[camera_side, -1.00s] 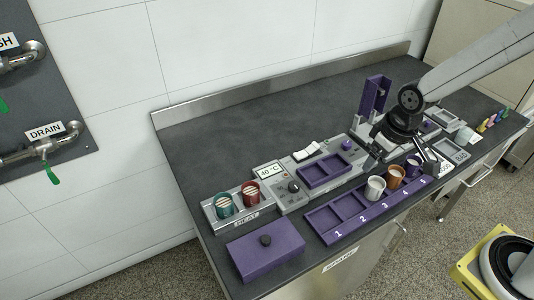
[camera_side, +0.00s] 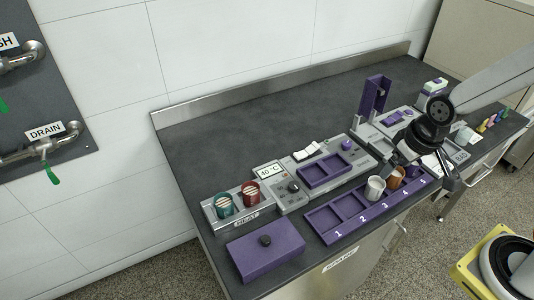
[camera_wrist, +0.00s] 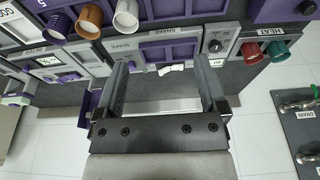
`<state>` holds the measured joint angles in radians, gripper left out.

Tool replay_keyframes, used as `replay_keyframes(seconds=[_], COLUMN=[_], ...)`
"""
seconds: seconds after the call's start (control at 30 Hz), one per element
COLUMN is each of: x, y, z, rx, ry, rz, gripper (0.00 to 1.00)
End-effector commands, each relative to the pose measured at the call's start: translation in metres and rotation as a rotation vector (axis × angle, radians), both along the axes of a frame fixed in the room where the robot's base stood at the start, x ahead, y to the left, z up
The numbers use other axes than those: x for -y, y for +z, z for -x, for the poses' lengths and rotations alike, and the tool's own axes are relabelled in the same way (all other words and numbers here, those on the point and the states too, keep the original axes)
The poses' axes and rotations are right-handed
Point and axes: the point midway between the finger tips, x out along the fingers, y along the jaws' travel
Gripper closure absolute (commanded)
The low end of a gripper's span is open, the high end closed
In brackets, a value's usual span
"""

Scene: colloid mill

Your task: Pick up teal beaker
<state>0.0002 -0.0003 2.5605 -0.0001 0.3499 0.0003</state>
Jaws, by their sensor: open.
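The teal beaker (camera_side: 224,205) stands upright in the left place of the grey HEAT holder (camera_side: 237,219), with the red beaker (camera_side: 250,194) beside it on the right. In the wrist view the teal beaker (camera_wrist: 279,51) is at the upper right, next to the red beaker (camera_wrist: 253,51) under the HEAT label. My gripper (camera_side: 424,168) is over the right end of the purple rack, far to the right of the teal beaker. In the wrist view its two fingers (camera_wrist: 163,64) are spread apart with no beaker between them.
The numbered purple rack (camera_side: 327,223) holds a white beaker (camera_side: 375,189), an orange beaker (camera_side: 396,178) and a purple beaker (camera_wrist: 57,26), with places 1 and 2 empty. A purple lidded box (camera_side: 266,252) lies in front of the HEAT holder. The bench behind is clear.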

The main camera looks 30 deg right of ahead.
Motion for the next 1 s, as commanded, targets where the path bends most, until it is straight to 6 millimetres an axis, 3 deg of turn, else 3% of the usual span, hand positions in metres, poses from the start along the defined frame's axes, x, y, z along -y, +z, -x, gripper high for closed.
replay_keyframes(seconds=[0.27, 0.47, 0.67, 1.0], x=[0.0, -0.006, -0.026, -0.092], y=[0.0, 0.0, -0.001, -0.016], z=[-0.001, -0.014, -0.05, -0.131], rx=[0.0, -0.006, -0.02, -0.033], ry=[0.003, 0.056, 0.217, 0.636], rz=[0.001, 0.002, 0.004, -0.012], gripper=[0.0, 0.0, 0.0, 0.0])
